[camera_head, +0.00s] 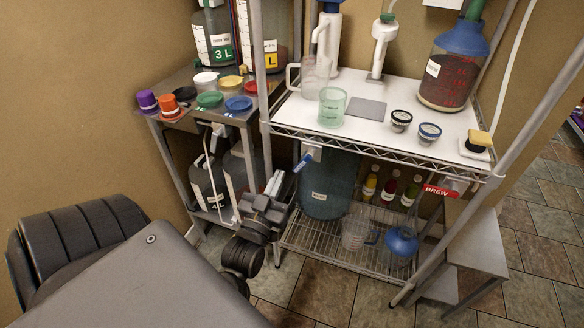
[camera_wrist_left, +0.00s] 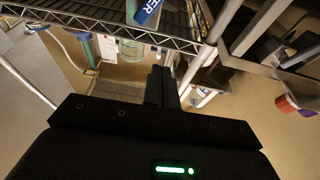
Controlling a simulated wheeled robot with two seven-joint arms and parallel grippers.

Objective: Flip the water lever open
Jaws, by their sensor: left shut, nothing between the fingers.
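The water lever (camera_head: 303,162) is a blue handle on a white valve under the front edge of the white-topped shelf, and it slants down to the left. In the left wrist view, the blue lever (camera_wrist_left: 148,12) shows part of its white lettering at the top edge, and the rest is cut off. My left gripper (camera_head: 274,183) is shut and empty, just left of and a little below the lever, with a small gap in the picture. Its dark closed fingers (camera_wrist_left: 158,84) point up toward the lever in the left wrist view. My right gripper is out of view.
A metal post (camera_head: 260,100) stands left of the lever. A large teal container (camera_head: 328,185) is behind and below it. A red BREW lever (camera_head: 441,191) hangs at the right of the same shelf. A clear pitcher (camera_head: 357,232) stands on the lower wire rack.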

